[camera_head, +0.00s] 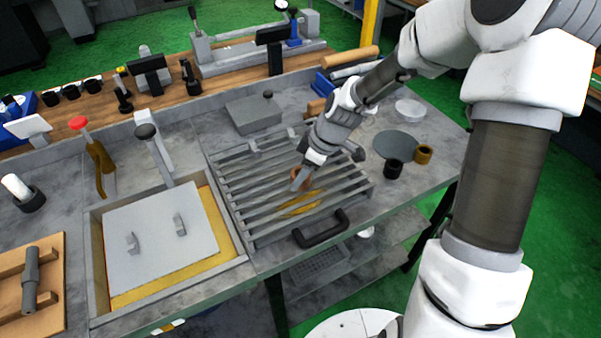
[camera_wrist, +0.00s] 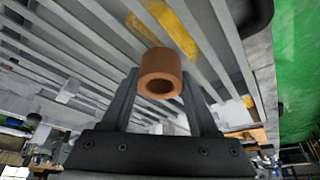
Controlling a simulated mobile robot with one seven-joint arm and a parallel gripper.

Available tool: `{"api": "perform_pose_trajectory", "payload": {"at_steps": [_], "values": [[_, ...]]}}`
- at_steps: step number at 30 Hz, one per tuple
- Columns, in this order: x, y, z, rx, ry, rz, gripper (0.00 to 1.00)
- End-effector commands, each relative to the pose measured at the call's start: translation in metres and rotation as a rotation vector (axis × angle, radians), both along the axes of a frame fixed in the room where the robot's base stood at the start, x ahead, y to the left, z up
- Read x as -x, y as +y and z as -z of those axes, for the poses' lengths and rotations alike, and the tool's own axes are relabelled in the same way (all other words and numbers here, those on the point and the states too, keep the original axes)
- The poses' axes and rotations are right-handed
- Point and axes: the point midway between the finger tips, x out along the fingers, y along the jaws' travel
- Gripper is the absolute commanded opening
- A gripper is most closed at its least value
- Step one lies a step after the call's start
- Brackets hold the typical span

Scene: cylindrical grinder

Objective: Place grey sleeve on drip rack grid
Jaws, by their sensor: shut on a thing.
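My gripper (camera_head: 301,182) is over the middle of the drip rack grid (camera_head: 262,190), a frame of parallel grey bars. In the wrist view its two dark fingers (camera_wrist: 160,92) are shut on a copper-brown sleeve (camera_wrist: 161,66), whose open bore faces the camera. The sleeve is close to the bars, which also show in the wrist view (camera_wrist: 100,38); I cannot tell whether it touches them. The held sleeve looks brown, not grey. A dark grey or black sleeve (camera_head: 394,169) stands on the bench right of the rack, beside a brass-coloured ring (camera_head: 424,154).
A black handle (camera_head: 320,229) sticks up at the rack's front edge. Left of the rack is a lidded tank (camera_head: 160,240) with a tall lever (camera_head: 158,150). A grey block (camera_head: 252,114) is behind the rack. A round grey disc (camera_head: 397,144) lies to the right.

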Motion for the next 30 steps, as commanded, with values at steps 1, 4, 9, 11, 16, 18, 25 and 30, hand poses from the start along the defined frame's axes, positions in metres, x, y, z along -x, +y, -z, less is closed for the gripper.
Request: {"api": "perform_pose_trajectory", "payload": {"at_steps": [1, 4, 9, 11, 16, 18, 25, 30], "values": [[0.0, 0.0, 0.003, -0.001, -0.001, 0.0, 0.0], [0.0, 0.0, 0.002, 0.0, 0.0, 0.0, 0.73], [0.0, 0.0, 0.002, 0.0, 0.0, 0.0, 0.91], [0.0, 0.0, 0.002, 0.0, 0.0, 0.0, 0.91], [0.0, 0.0, 0.001, 0.0, 0.0, 0.0, 0.91], [0.0, 0.0, -0.002, 0.0, 0.0, 0.0, 0.91], [0.004, -0.014, -0.036, 0.002, -0.005, 0.003, 0.91], [0.009, -0.027, -0.071, 0.002, -0.006, 0.004, 0.91]]}}
